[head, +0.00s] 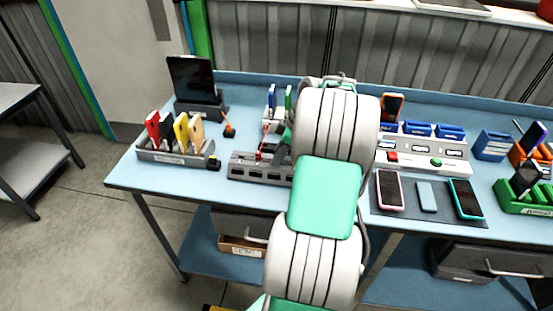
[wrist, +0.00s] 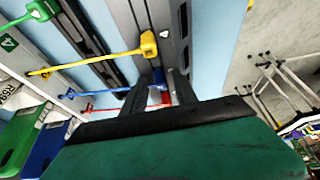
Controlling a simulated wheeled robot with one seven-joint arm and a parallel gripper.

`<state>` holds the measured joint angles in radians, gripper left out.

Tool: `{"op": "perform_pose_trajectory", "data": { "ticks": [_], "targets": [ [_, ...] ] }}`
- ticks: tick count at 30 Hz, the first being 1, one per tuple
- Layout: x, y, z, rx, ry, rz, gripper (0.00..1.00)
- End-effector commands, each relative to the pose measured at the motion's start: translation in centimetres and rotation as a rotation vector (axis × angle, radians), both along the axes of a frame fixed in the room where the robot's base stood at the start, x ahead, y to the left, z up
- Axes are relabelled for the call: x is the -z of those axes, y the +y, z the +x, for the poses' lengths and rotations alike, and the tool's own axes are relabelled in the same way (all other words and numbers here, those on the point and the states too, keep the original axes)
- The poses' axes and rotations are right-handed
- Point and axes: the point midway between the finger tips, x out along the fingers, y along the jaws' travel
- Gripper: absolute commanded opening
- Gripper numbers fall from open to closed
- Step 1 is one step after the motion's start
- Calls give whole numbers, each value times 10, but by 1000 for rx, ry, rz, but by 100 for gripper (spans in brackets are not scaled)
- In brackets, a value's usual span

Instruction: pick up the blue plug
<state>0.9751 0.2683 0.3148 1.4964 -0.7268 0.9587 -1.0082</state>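The blue plug (wrist: 157,76) shows in the wrist view, with a blue cable running left from it. It sits between a yellow plug (wrist: 149,43) and a red plug (wrist: 166,98) along a dark grey strip. My gripper (wrist: 160,91) is open, its two dark fingers spread and pointing toward the blue and red plugs. The blue plug shows in the gap between the fingertips; I cannot tell whether they touch it. In the head view my arm hides the gripper and the blue plug, and part of the grey socket strip (head: 257,169) shows beside it.
A grey tray (head: 176,157) with coloured cards and a tablet stand (head: 203,107) are on the left of the blue bench. Phones lie on a dark mat (head: 408,205) at the right, near a device with buttons (head: 455,163). Yellow, blue and red cables run close to my fingers.

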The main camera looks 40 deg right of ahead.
Motion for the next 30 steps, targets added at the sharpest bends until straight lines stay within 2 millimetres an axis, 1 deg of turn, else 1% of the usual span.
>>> {"op": "perform_pose_trajectory", "data": {
  "ticks": [1,12,30],
  "targets": [
    [0,0,0,0,0,0,29],
    [0,0,0,0,0,0,0],
    [-1,0,0,0,-1,-1,0]
  ]
}}
